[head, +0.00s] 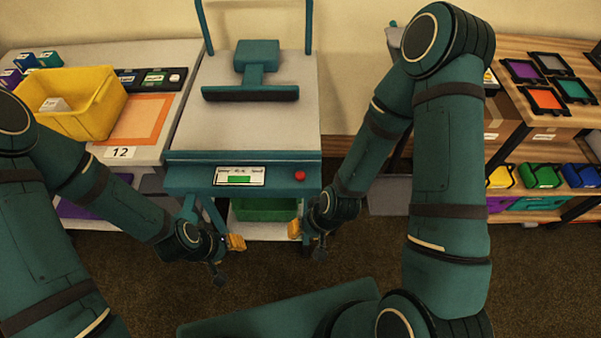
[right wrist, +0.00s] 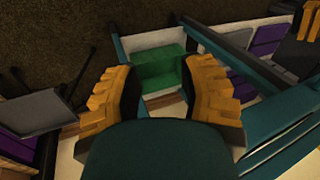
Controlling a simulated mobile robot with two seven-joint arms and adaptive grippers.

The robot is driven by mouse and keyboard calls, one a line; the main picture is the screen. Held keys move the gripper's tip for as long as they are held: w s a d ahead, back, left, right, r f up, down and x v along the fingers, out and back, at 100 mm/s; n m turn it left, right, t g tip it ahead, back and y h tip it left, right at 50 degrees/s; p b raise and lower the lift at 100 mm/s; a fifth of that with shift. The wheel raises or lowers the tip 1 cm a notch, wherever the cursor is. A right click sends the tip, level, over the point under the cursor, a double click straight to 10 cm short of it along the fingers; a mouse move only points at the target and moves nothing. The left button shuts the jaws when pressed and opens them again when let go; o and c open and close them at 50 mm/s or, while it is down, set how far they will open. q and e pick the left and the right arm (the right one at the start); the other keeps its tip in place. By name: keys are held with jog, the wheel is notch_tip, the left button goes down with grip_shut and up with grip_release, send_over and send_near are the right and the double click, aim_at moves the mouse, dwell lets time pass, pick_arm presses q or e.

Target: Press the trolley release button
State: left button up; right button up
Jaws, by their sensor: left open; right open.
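The trolley (head: 246,125) stands ahead in the head view, with a grey top and a teal front bar. A red button (head: 300,175) sits at the right end of that bar, right of a white label plate with a green field (head: 239,177). My right gripper (head: 308,240) is open and empty, below the button and apart from it. In the right wrist view its orange-padded fingers (right wrist: 160,85) are spread; the button is not seen there. My left gripper (head: 227,258) is open and empty, below the bar and left of the right gripper.
A green bin (head: 263,209) sits on the trolley's lower shelf and shows between the right fingers (right wrist: 160,68). A teal scale-like fixture (head: 256,60) stands on top. A yellow bin (head: 85,100) is on the left table. Shelves with colored bins (head: 540,176) stand right.

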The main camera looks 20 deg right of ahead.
grip_shut()
dwell(1.0)
